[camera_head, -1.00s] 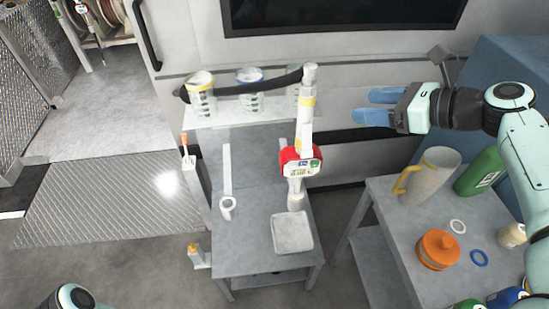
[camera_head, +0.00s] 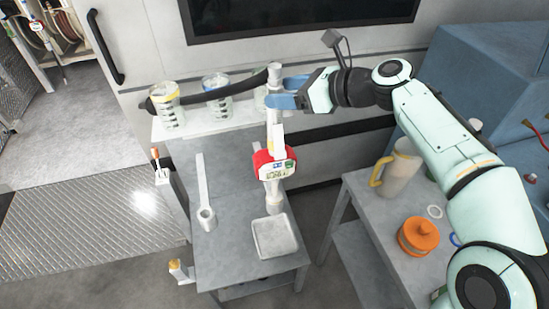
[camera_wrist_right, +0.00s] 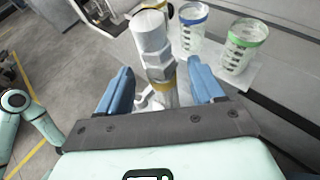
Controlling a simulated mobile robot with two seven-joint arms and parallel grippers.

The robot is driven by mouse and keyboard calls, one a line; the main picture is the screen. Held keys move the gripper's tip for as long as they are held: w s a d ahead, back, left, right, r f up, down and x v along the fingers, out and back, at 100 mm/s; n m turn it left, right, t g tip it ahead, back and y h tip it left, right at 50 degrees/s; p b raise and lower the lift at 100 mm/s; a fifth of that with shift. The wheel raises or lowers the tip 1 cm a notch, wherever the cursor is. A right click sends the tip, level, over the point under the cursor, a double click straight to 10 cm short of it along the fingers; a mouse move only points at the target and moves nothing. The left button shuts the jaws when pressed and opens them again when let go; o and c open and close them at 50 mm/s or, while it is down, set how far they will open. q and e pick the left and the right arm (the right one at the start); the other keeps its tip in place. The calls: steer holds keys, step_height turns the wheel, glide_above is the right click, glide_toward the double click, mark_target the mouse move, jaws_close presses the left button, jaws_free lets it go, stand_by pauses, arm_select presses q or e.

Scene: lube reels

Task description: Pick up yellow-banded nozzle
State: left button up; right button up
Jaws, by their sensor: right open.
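The yellow-banded nozzle (camera_head: 275,72) stands upright at the top of a grey stem above a red-cased meter (camera_head: 267,170) with a small display. In the right wrist view the nozzle's grey metal body (camera_wrist_right: 153,45) rises between the blue fingers, its yellow band low between them. In the head view the band is hidden by the fingers. My right gripper (camera_head: 275,92) is open and lies level at the nozzle, coming from the right. In the wrist view its fingers (camera_wrist_right: 160,72) straddle the nozzle with gaps on both sides. My left gripper is out of view.
Graduated cups with yellow (camera_head: 166,105) and blue (camera_head: 215,90) rims stand on a shelf behind. A black hose runs beside the nozzle. A square tray (camera_head: 290,251) lies on the bench below. A right-hand table holds a jug (camera_head: 402,172) and an orange pot (camera_head: 418,236).

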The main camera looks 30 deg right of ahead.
steer(key=shift+w+a+f, duration=0.25)
steer(key=shift+w+a, duration=0.1)
steer(key=shift+w, duration=0.25)
jaws_close()
stand_by(0.9)
steer(key=shift+r, duration=0.1)
